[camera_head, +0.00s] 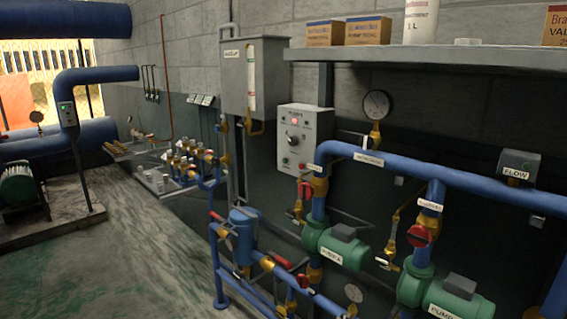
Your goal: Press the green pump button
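A light grey control panel (319,128) hangs on the wall right of the picture's middle. It has a lit red lamp (295,122) near its top and a dark round knob (292,141) at its centre. A small green button (285,160) sits at its lower left, with a red button (301,166) to its right. The panel's lettering is too small to read. Two green pumps stand below and right of it, a nearer one (450,300) and one labelled pump A (340,249). Neither of my grippers is in view.
Blue pipes (390,163) with red-handled valves run in front of the panel's lower right corner. A grey tank (262,75) hangs left of the panel. A shelf (450,57) with boxes is above. The left floor is clear.

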